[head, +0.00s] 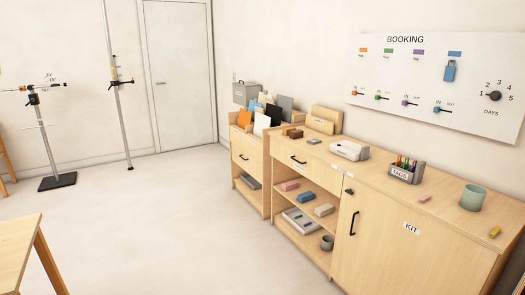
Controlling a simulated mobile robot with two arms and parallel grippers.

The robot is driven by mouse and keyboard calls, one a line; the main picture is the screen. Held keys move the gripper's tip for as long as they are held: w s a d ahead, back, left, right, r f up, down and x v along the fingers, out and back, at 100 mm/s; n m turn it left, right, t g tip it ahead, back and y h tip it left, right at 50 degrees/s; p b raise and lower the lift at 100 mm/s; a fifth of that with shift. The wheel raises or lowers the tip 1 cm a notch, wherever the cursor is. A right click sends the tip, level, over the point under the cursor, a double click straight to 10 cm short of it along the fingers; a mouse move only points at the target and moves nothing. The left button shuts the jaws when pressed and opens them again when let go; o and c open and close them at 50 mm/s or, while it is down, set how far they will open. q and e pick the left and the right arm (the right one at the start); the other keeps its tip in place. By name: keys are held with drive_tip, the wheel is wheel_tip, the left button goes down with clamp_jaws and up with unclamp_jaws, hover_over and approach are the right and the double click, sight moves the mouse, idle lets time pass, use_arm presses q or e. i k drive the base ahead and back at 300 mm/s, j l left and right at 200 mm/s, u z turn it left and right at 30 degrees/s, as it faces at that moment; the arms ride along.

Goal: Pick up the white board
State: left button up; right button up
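A white board (262,124) stands upright at the front of a group of boards in the open top of the left wooden cabinet (246,152). An orange board (245,118) is to its left, and a dark grey board (285,106) is behind it to the right. Its lower edge is hidden by the cabinet front. A large white panel marked BOOKING (430,85) also hangs on the right wall. Neither of my grippers is in view.
The wooden counter (450,205) runs to the right, with a white device (349,151), a tag holder (406,172) and a green cup (472,197). A table corner (20,245) is at lower left. A stand (57,182) is at left. The middle floor is clear.

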sight(261, 121)
drive_tip(key=i+u, duration=0.1)
drive_tip(key=i, duration=2.1)
drive_tip(key=i+z, duration=0.1)
drive_tip(key=i, duration=0.6)
drive_tip(key=i+j+z, duration=0.15)
drive_tip(key=i, duration=0.5)
drive_tip(key=i+j+z, duration=0.1)
drive_tip(key=i, duration=0.6)
